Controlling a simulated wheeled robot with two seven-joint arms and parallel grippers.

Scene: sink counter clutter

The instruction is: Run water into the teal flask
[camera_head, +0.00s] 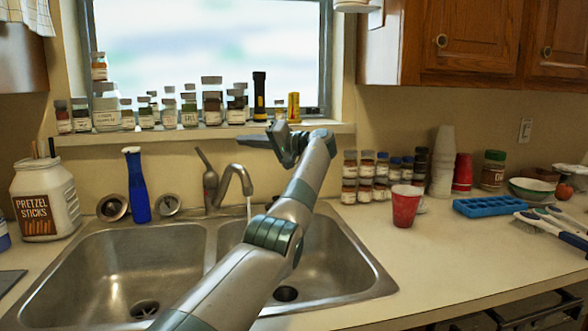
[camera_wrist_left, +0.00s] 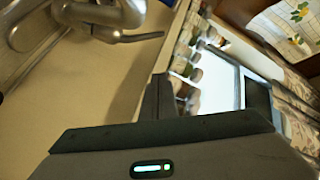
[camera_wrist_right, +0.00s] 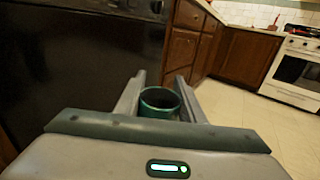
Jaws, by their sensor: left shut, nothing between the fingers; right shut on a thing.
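The teal flask (camera_wrist_right: 158,112) shows only in the right wrist view, with its round open mouth toward the camera. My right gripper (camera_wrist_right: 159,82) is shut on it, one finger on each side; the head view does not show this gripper. The faucet (camera_head: 232,182) stands behind the sink with its lever raised, and a thin water stream (camera_head: 249,208) falls from its spout. It also shows in the left wrist view (camera_wrist_left: 95,18). My left gripper (camera_head: 243,142) is shut and empty, above and right of the faucet near the window sill.
My left arm crosses the double sink (camera_head: 130,262). A blue bottle (camera_head: 139,190) and a pretzel jar (camera_head: 47,198) stand left of the faucet. Spice jars line the sill. A red cup (camera_head: 405,206) and a blue tray (camera_head: 489,206) are on the right counter. A dark appliance front (camera_wrist_right: 80,55) is ahead of the flask.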

